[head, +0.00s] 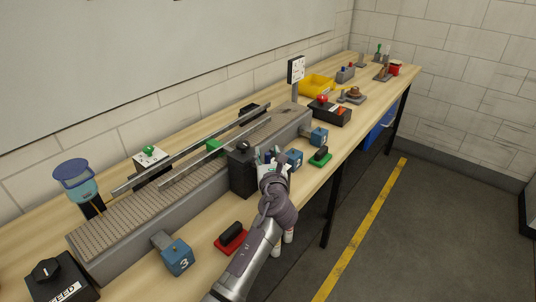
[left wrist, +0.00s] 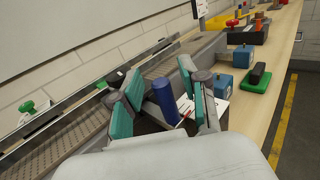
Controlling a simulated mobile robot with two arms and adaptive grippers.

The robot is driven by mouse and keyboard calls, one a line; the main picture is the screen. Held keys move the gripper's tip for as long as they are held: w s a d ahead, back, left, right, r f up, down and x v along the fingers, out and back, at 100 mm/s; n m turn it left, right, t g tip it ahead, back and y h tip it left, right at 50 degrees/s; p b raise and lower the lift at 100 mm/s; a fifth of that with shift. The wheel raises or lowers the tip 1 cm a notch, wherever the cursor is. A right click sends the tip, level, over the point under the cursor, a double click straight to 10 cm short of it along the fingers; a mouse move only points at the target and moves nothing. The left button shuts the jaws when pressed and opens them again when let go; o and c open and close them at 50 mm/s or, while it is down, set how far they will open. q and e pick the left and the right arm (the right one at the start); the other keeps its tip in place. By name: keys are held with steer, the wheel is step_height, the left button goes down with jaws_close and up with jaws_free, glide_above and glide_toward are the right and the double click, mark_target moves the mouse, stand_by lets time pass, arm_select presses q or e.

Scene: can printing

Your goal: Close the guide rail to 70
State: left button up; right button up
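Two parallel metal guide rails (head: 215,155) run above the grey conveyor (head: 140,215); a rail also shows in the left wrist view (left wrist: 60,107). A gap separates the rails. My left gripper (head: 270,157) is at the conveyor's near side, beside a black box with a knob (head: 243,170). In the left wrist view its teal-padded fingers (left wrist: 163,88) are spread. A blue cylinder (left wrist: 164,103) appears between them; I cannot tell whether they touch it. Any 70 mark on a scale is not readable. My right gripper is not in view.
Blue numbered blocks (head: 178,257) line the conveyor's near side. A red-based black handle (head: 231,238) and a green-based one (head: 320,156) sit near the table edge. A black box marked FEED (head: 60,280) is at front left. A yellow tray (head: 318,85) stands farther back.

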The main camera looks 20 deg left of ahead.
arm_select(q)
steer(key=v, duration=1.2)
stand_by(0.3)
